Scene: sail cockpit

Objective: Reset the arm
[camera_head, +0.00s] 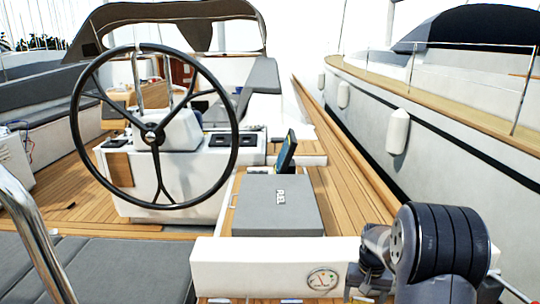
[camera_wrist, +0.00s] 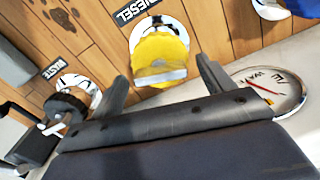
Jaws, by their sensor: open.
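In the wrist view my gripper (camera_wrist: 160,72) has its two dark fingers spread apart, with nothing held between them. A yellow cap (camera_wrist: 158,50) shows in the gap between the fingers, in front of a wooden panel, beside a black "DIESEL" label (camera_wrist: 133,10). I cannot tell how far it is from the fingers. In the head view my arm (camera_head: 435,245) is folded at the lower right, by the white ledge; the fingers are not clear there.
A white cap (camera_wrist: 75,85) is by a "WASTE" label (camera_wrist: 58,67). A round gauge (camera_wrist: 275,92) is at right. In the head view, a steering wheel (camera_head: 150,203), a grey box (camera_head: 277,205) and a white ledge with a dial (camera_head: 323,280) stand nearby. Another boat (camera_head: 450,120) lies at right.

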